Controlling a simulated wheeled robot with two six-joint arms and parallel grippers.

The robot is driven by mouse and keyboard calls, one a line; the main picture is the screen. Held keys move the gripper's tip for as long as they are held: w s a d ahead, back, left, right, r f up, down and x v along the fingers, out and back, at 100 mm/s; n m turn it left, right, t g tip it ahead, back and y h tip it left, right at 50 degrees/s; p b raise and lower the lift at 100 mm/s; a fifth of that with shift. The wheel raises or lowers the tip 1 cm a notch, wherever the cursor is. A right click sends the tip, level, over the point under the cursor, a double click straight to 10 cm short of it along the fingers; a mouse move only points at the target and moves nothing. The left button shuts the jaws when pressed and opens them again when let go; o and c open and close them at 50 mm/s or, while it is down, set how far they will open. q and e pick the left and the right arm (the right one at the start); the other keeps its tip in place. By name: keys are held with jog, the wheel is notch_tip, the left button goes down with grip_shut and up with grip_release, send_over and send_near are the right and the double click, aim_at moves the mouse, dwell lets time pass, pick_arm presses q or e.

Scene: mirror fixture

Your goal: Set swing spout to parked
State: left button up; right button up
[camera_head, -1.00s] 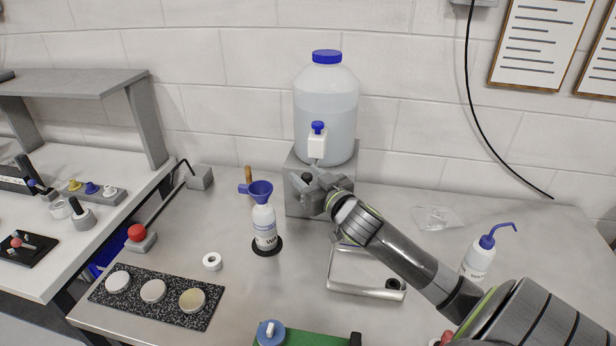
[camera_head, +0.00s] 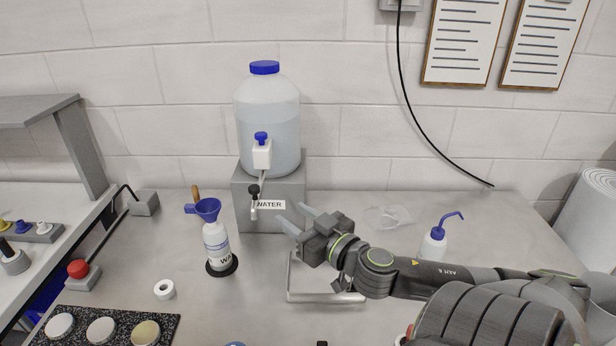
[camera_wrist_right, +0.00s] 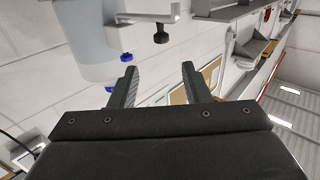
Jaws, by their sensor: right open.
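The swing spout (camera_head: 262,180) is a pale pipe below the white tap (camera_head: 262,153) of the water jug (camera_head: 268,115). It points forward and slightly left, with a black knob (camera_head: 254,190) at its outer end and a short pale piece hanging below. The right wrist view shows the spout (camera_wrist_right: 146,18) and its black knob (camera_wrist_right: 161,36) beyond the fingers. My right gripper (camera_head: 295,216) is open and empty, to the right of the spout and apart from it. Its open fingers also show in the right wrist view (camera_wrist_right: 159,70). My left gripper is out of view.
A white bottle (camera_head: 216,245) with a blue funnel (camera_head: 207,208) stands left of the spout on a black base. The grey stand (camera_head: 289,191) with a WATER label is behind. A metal frame (camera_head: 300,297) lies below my gripper. A wash bottle (camera_head: 433,245) stands right.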

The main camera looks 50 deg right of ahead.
jog(key=shift+s+a, duration=0.1)
jog(key=shift+s, duration=1.5)
